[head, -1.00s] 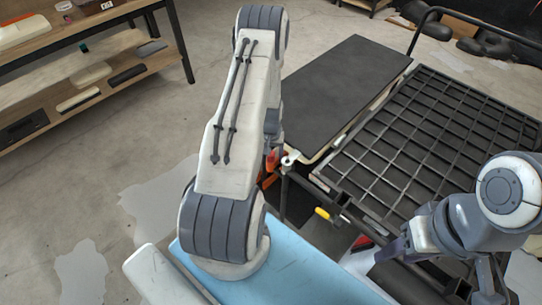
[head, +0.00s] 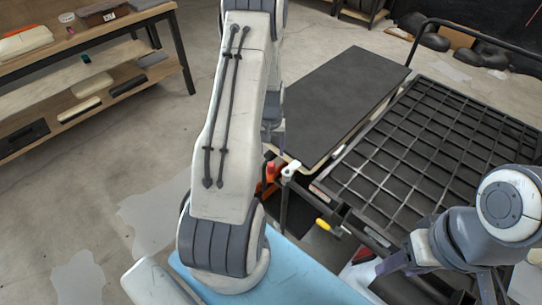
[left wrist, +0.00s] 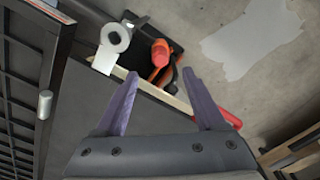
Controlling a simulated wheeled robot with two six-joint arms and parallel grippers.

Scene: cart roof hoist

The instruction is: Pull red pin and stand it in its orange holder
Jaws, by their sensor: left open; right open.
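A red upright piece (head: 271,168), which looks like the pin's head, stands at an orange part (head: 262,187) beside the cart corner. In the left wrist view the red head (left wrist: 160,50) and the orange part (left wrist: 153,74) lie beyond my fingertips, in line with the gap. I cannot tell pin from holder clearly. My left gripper (left wrist: 160,75) is open and empty; in the head view my arm mostly hides it, with a finger (head: 279,136) showing. My right gripper (head: 400,260) is open at the lower right, apart from the red piece.
A white-topped post (head: 290,170) stands right beside the red piece; it also shows in the left wrist view (left wrist: 115,38). A black panel (head: 335,105) and the cart's black grid (head: 430,150) lie to the right. A yellow handle (head: 328,226) sticks out below. A red bar (left wrist: 231,118) shows near my finger.

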